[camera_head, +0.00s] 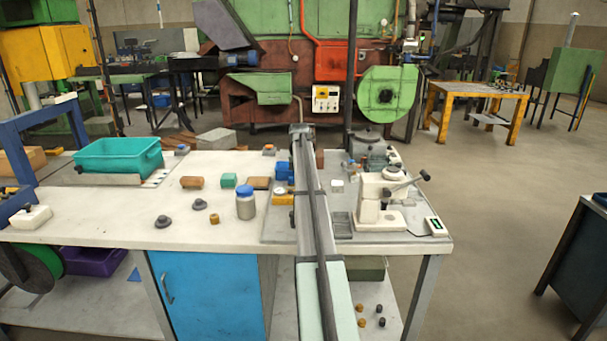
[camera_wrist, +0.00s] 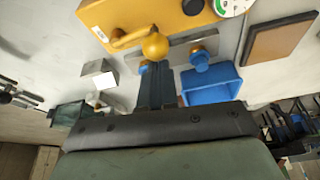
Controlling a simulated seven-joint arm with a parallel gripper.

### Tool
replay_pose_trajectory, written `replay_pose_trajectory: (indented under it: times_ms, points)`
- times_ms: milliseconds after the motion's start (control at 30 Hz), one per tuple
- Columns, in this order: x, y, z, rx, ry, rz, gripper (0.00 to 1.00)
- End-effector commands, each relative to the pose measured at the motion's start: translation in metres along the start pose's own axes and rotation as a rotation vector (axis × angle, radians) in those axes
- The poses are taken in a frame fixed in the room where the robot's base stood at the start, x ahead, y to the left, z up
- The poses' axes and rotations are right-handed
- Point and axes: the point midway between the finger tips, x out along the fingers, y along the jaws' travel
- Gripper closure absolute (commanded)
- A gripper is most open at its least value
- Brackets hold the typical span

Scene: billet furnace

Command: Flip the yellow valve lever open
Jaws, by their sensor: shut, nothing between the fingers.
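In the wrist view a yellow lever (camera_wrist: 128,40) with a round ball knob (camera_wrist: 155,45) stands at the edge of a yellow panel (camera_wrist: 165,16). My gripper (camera_wrist: 157,72) is shut, its dark fingers pointing toward the ball knob with nothing held. The fingertips appear just below the ball in the picture; whether they touch it I cannot tell. In the head view my arm crosses the bench, and the gripper fingers and the lever cannot be made out there.
The wrist view shows a gauge (camera_wrist: 232,6), a black knob (camera_wrist: 193,6), a blue open box (camera_wrist: 212,86) and a brown board (camera_wrist: 281,45). In the head view a jar (camera_head: 245,205), a white press (camera_head: 375,200) and a teal bin (camera_head: 119,157) stand on the bench.

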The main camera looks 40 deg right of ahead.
Motion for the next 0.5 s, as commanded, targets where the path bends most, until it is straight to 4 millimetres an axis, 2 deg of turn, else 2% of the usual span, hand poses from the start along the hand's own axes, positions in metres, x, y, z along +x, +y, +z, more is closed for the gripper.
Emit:
replay_pose_trajectory:
  times_ms: [500]
  points:
    - [-0.007,0.002,0.021,-0.394,0.0,-0.146,1.0]
